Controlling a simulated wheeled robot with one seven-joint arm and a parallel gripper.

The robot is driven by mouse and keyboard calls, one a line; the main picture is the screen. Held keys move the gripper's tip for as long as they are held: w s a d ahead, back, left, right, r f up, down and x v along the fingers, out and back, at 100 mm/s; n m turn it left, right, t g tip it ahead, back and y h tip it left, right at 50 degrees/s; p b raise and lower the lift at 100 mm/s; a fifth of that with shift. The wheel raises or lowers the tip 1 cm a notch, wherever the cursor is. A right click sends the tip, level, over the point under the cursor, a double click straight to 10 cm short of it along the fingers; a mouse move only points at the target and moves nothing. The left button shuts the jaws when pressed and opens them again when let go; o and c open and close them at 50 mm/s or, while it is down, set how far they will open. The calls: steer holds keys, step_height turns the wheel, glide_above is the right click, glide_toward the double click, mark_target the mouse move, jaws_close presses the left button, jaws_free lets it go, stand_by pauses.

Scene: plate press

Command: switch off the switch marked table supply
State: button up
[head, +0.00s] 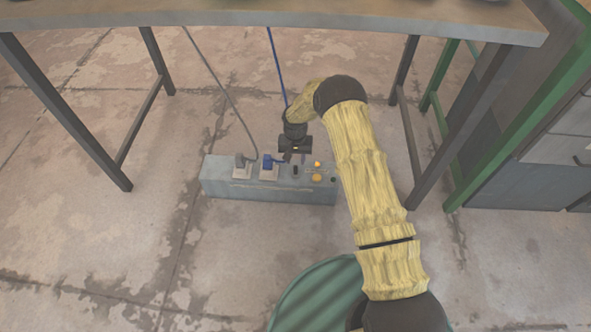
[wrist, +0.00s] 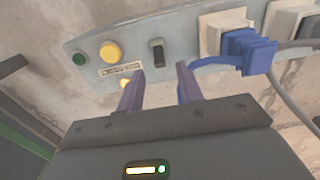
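A grey-blue power box (head: 225,186) lies on the floor beneath the table. A black rocker switch (wrist: 157,53) is set in its face; it also shows in the head view (head: 295,171). A small white label (wrist: 121,68) lies beside the switch, below a round yellow button (wrist: 110,52); its print is too small to read. My gripper (wrist: 159,73) is open and empty, its fingertips apart on either side of the switch's line, close to the box. In the head view my gripper (head: 294,152) hangs just over the box. I cannot tell whether the fingers touch it.
A blue plug (wrist: 245,50) sits in a socket close to the right finger, its blue cord rising. A grey plug (head: 241,160) is beside it. A green button (wrist: 80,59) is at the box's end. Table legs (head: 67,112) stand on both sides.

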mark_target(296, 166)
step_height(296, 166, down, 5)
steer(key=shift+b, duration=0.9)
steer(key=shift+c, duration=0.5)
jaws_close()
